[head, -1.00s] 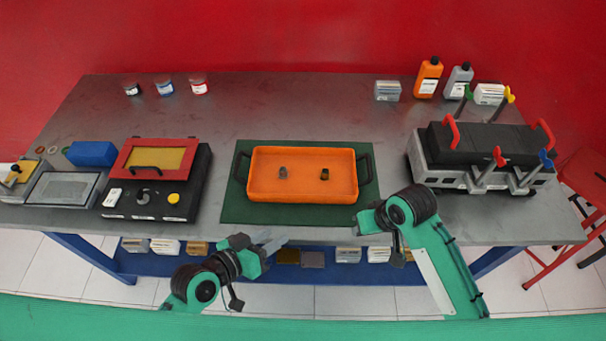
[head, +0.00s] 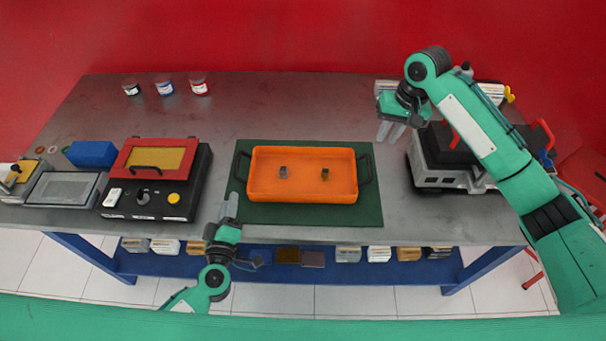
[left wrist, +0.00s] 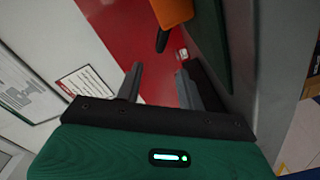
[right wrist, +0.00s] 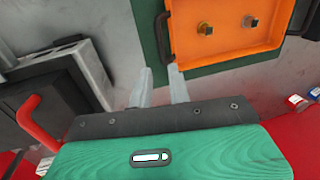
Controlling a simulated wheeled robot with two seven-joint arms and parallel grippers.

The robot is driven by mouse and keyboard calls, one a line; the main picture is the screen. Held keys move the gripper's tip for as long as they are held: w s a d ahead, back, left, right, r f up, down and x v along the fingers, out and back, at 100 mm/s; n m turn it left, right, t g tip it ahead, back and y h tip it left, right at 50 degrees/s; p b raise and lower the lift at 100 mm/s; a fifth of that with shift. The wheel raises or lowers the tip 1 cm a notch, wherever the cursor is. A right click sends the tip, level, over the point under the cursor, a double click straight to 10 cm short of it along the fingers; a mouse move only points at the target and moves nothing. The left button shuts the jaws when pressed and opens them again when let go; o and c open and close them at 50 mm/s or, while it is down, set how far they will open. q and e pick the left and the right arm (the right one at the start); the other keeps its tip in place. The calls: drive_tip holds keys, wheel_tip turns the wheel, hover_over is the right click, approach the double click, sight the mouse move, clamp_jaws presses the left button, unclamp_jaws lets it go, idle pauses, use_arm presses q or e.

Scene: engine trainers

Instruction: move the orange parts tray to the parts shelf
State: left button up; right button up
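The orange parts tray (head: 302,190) sits on a green mat (head: 310,214) at the table's front middle. My left gripper (head: 230,203) is open and empty at the mat's front left corner, short of the left handle. My right gripper (head: 391,131) is open and empty, fingers down, right of the tray; its wrist view shows the right handle (right wrist: 163,40) beyond the fingertips. A blue lower shelf (head: 400,270) shows under the table.
A black box with a red-framed lid (head: 150,190) stands left of the mat. A grey and black engine unit (head: 440,172) with red handles stands at the right, partly behind my right arm. Several boxes (head: 348,254) stand on the lower shelf. Jars (head: 164,87) stand at the back left.

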sight(235, 172)
use_arm(q)
drive_tip(key=shift+w, duration=0.15)
use_arm(e)
drive_tip(key=shift+f, duration=0.15)
